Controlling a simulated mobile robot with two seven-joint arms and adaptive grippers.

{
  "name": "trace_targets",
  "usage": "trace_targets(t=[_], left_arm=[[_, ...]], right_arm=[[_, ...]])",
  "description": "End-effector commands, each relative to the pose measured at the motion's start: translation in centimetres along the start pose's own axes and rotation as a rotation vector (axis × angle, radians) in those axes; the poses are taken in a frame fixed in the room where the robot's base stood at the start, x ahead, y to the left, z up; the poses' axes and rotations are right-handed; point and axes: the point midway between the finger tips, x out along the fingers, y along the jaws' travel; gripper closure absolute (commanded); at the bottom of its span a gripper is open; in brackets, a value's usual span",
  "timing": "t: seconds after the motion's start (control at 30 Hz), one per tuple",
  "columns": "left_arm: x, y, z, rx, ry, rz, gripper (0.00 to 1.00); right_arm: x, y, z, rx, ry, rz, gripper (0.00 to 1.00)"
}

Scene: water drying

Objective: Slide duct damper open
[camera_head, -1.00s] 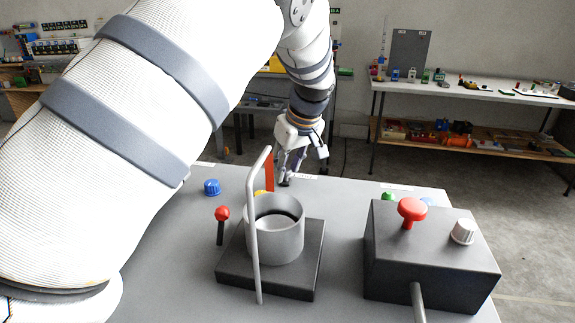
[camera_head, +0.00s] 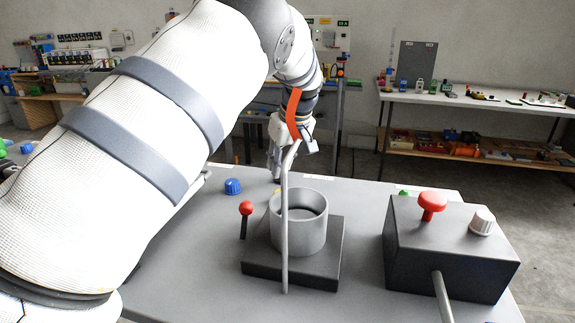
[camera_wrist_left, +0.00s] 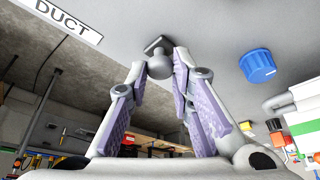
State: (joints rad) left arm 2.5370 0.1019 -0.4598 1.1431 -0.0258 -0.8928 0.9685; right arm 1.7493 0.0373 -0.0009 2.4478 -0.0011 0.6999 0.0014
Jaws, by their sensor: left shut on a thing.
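The damper slider shows in the left wrist view as a small grey ball knob (camera_wrist_left: 159,65) in front of a small dark plate on the panel. A white DUCT label (camera_wrist_left: 62,18) lies at upper left of that view. My left gripper (camera_wrist_left: 160,75) is shut on the knob, with the fingertips on either side of it. In the head view my left gripper (camera_head: 274,172) points down at the far edge of the grey panel (camera_head: 190,255). The knob is hidden or too small there. My right gripper is not in view.
A blue knob (camera_head: 232,186) and a red-topped lever (camera_head: 246,209) stand left of a grey cylinder (camera_head: 313,235). A tall grey rod (camera_head: 285,230) with an orange end (camera_head: 294,113) rises in front. A dark box (camera_head: 450,250) with a red button stands right.

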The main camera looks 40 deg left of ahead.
Motion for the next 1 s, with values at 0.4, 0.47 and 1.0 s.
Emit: trace_targets(t=[0.4, 0.47, 1.0], left_arm=[[0.2, 0.1, 0.1, 0.001, 0.0, -0.001, 0.59], [0.2, 0.1, 0.1, 0.001, 0.0, 0.0, 0.59], [-9.3, 0.2, 0.1, 0.001, 0.003, 0.003, 0.59]], right_arm=[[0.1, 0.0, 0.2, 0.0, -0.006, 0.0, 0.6], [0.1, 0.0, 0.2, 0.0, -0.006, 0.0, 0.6], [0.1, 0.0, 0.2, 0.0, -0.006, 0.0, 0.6]])
